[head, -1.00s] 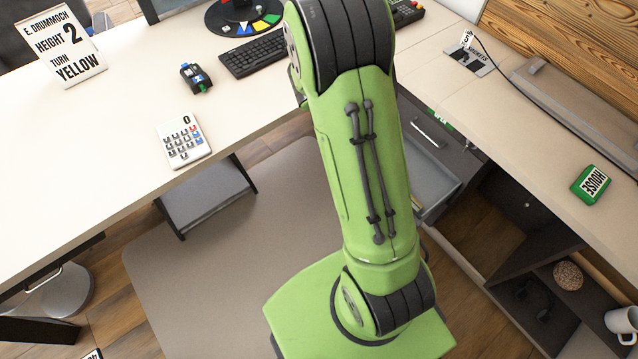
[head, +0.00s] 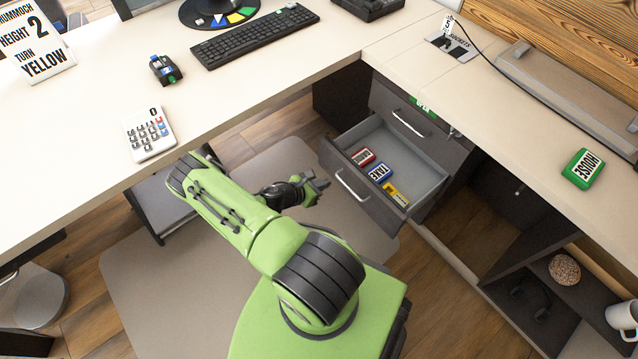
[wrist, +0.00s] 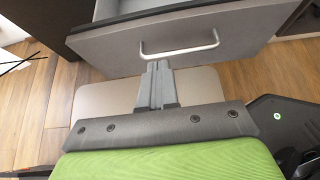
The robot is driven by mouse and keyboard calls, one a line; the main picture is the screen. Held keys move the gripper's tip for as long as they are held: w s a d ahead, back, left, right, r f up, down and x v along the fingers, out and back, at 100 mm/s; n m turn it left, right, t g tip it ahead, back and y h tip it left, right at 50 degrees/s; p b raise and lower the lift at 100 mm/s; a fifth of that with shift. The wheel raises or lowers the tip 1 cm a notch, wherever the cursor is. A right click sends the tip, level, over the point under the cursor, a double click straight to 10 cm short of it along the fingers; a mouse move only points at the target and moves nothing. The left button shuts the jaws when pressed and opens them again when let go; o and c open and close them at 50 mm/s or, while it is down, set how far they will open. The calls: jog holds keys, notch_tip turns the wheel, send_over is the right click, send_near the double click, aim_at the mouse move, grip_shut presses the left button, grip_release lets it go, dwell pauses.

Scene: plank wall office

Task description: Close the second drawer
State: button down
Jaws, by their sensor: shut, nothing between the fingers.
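The second drawer (head: 352,194) stands pulled out from the dark cabinet (head: 433,138), below a shut top drawer (head: 402,111). It holds a red block, a blue block (head: 381,173) and a yellow block (head: 396,194). Its front and silver handle also show in the wrist view (wrist: 180,48). My gripper (head: 322,185) is shut and empty, just in front of the drawer's front, near the handle. In the wrist view its fingers (wrist: 158,66) point at the drawer front below the handle. I cannot tell whether they touch it.
The desk (head: 80,130) carries a calculator (head: 150,134) and a keyboard (head: 255,38). A green HOUSE block (head: 583,169) lies on the right counter. Open shelves with a mug (head: 622,314) are at lower right. The floor mat before the drawer is clear.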

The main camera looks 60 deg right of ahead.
aim_at(351, 172)
jog(key=b+x, duration=0.1)
jog(key=x, duration=0.2)
jog(key=r+b+x, duration=0.1)
jog(key=x, duration=0.2)
jog(key=b+x, duration=0.1)
jog(key=x, duration=0.2)
jog(key=shift+s+d+r, duration=0.2)
jog(key=shift+s+d, duration=0.15)
jog(key=shift+d, duration=0.3)
